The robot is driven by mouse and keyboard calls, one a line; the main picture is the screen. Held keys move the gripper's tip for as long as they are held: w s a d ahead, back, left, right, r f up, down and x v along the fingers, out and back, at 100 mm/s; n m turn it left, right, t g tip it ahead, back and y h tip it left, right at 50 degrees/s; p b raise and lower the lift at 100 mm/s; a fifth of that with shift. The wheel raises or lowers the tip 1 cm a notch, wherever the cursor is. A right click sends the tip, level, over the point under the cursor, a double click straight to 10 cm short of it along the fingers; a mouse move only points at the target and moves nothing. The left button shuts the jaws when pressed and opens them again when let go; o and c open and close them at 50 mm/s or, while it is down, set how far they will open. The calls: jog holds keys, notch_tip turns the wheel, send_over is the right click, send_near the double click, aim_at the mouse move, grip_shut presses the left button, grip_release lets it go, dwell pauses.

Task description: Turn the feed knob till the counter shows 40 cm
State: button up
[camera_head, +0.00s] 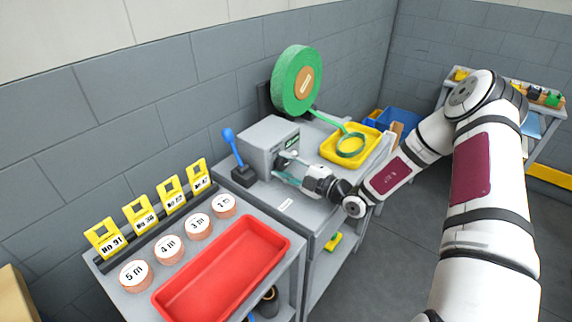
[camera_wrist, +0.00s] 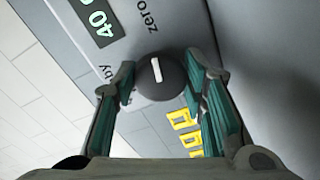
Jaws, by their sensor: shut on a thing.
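The feed knob (camera_wrist: 157,78) is a dark round dial with a white pointer line, on the front of the grey machine (camera_head: 262,140). My gripper (camera_head: 286,168) is at the machine's front face. In the wrist view its teal-padded fingers (camera_wrist: 163,66) stand on either side of the knob and are shut on it. The counter (camera_wrist: 99,22) is a small dark display with green digits that reads 40 in the wrist view, tilted in the picture. In the head view the knob is hidden by my gripper and the digits are too small to read.
A green strip reel (camera_head: 288,80) stands behind the machine, its strip running to a yellow tray (camera_head: 371,158). A blue-handled lever (camera_head: 230,142) is left of the machine. A red tray (camera_head: 285,245), labelled rolls (camera_head: 168,250) and yellow numbered tags (camera_head: 136,220) are at front left.

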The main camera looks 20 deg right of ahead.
dwell(0.4)
jog(key=o, duration=1.2)
jog(key=shift+c, duration=0.2)
jog(key=v, duration=1.2)
